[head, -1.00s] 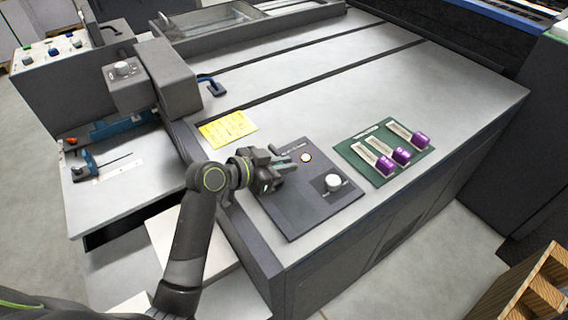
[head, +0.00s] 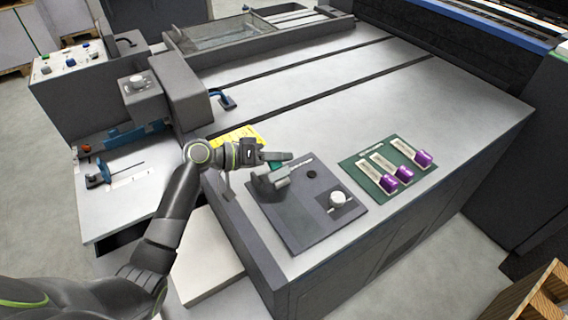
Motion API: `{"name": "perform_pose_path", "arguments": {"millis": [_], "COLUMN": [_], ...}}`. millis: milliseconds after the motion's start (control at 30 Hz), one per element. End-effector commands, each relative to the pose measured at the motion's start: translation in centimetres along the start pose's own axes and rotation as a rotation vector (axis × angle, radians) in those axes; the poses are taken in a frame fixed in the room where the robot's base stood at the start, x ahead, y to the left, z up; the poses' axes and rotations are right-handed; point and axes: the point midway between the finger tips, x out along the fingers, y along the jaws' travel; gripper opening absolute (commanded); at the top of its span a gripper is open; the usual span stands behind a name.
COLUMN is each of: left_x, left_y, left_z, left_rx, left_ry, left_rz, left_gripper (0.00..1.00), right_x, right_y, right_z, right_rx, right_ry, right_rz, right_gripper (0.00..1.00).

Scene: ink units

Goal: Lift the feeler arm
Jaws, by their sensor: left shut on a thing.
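The feeler arm is a small lever with a teal part (head: 276,164) at its end, and it rises above a grey block (head: 269,184) on a dark panel (head: 290,217). My left gripper (head: 279,158) is shut on the feeler arm at the teal part, above the panel's far left area. The gripper's fingers hide much of the arm. A small round lamp (head: 311,174) right of the block looks dark. My right gripper is not in view.
A white knob (head: 337,199) sits on the panel's right part. A green plate (head: 374,183) with purple sliders (head: 405,174) lies further right. A yellow note (head: 237,136) is partly behind my gripper. The pale tabletop (head: 350,110) beyond is clear.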

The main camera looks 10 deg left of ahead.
Motion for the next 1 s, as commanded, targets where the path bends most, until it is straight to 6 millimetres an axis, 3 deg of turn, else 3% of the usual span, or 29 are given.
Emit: {"name": "perform_pose_path", "arguments": {"millis": [500,1000], "left_x": [-1.0,-1.3], "left_y": [-2.5,-3.2], "left_z": [-2.4,-3.2], "left_rx": [-0.392,-0.530], "left_ry": [0.001,0.001], "left_rz": [0.161,0.219], "left_gripper": [0.00,0.00], "right_x": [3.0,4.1], "right_y": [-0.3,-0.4], "right_z": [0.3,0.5], "right_rx": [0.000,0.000], "right_ry": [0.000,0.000], "right_rz": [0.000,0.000], "right_gripper": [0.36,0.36]}}
